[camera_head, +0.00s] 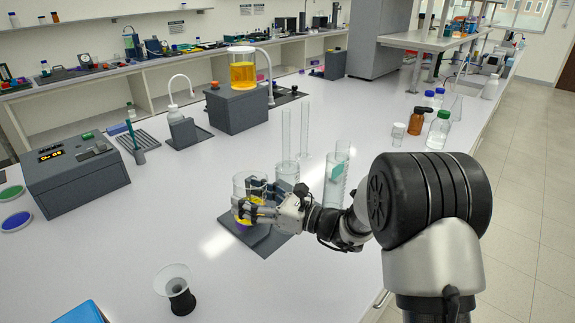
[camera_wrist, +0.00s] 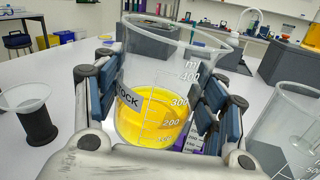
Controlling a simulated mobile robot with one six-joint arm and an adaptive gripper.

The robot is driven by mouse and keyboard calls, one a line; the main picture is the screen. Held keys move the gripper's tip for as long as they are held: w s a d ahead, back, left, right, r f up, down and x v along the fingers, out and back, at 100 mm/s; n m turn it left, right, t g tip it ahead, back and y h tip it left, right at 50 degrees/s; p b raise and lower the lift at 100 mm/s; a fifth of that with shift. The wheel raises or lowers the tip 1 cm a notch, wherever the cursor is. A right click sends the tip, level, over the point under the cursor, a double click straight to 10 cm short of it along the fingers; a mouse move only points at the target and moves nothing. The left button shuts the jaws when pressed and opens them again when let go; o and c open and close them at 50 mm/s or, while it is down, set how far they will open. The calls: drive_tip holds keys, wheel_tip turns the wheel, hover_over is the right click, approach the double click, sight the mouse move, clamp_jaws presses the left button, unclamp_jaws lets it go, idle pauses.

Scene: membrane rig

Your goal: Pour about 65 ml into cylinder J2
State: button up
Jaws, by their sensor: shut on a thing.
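My gripper (camera_head: 250,205) is shut around a clear stock beaker (camera_head: 250,186) with yellow liquid in its lower part. In the wrist view the beaker (camera_wrist: 185,65) shows a STOCK label and printed marks; the fingers (camera_wrist: 155,115) grip both its sides. The beaker is at a dark grey plate (camera_head: 268,241); I cannot tell whether it touches it. Behind my gripper stand tall clear cylinders, one at the left (camera_head: 286,150) and one farther back (camera_head: 304,128). More clear glassware (camera_head: 336,182) stands right of them. No J2 label is readable, so I cannot tell which cylinder is J2.
A glass funnel on a black stand (camera_head: 176,287) is at the front. A grey box with a display (camera_head: 75,172) is at the left. A beaker of orange liquid (camera_head: 243,72) sits on a dark block (camera_head: 237,107). Bottles (camera_head: 438,130) stand at right. The front-left bench is mostly clear.

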sight(258, 185)
drive_tip(key=m+p, duration=0.1)
drive_tip(key=w+d+r+m+p, duration=0.1)
drive_tip(key=m, duration=0.1)
drive_tip(key=w+r+m+t+y, duration=0.1)
drive_tip(key=shift+d+r+m+p, duration=0.25)
drive_tip(key=shift+m+p, duration=0.05)
drive_tip(key=shift+p, duration=0.1)
drive_tip(key=shift+m+t, duration=0.3)
drive_tip(key=shift+m, duration=0.5)
drive_tip(key=r+p, duration=0.2)
drive_tip(key=r, duration=0.1)
drive_tip(key=r+p, duration=0.2)
drive_tip(key=shift+w+d+r, duration=0.2)
drive_tip(key=shift+w+d, duration=0.15)
drive_tip(key=shift+w+m, duration=0.1)
drive_tip(key=shift+m, duration=0.3)
drive_tip(key=shift+d+f+m+t, duration=0.1)
drive_tip(key=shift+f+m+t, duration=0.3)
drive_tip(key=shift+f+m, duration=0.25)
drive_tip(key=shift+w+r+m+t+p, duration=0.2)
drive_tip(key=shift+r+m+t+p, duration=0.1)
drive_tip(key=shift+r+m+p, duration=0.35)
drive_tip(key=shift+s+r+m+y, duration=0.15)
drive_tip(key=shift+r+m+y, duration=0.15)
drive_tip(key=shift+m, duration=0.3)
drive_tip(key=shift+f+m+t, duration=0.25)
drive_tip(key=shift+m+t, duration=0.05)
drive_tip(key=shift+m, duration=0.1)
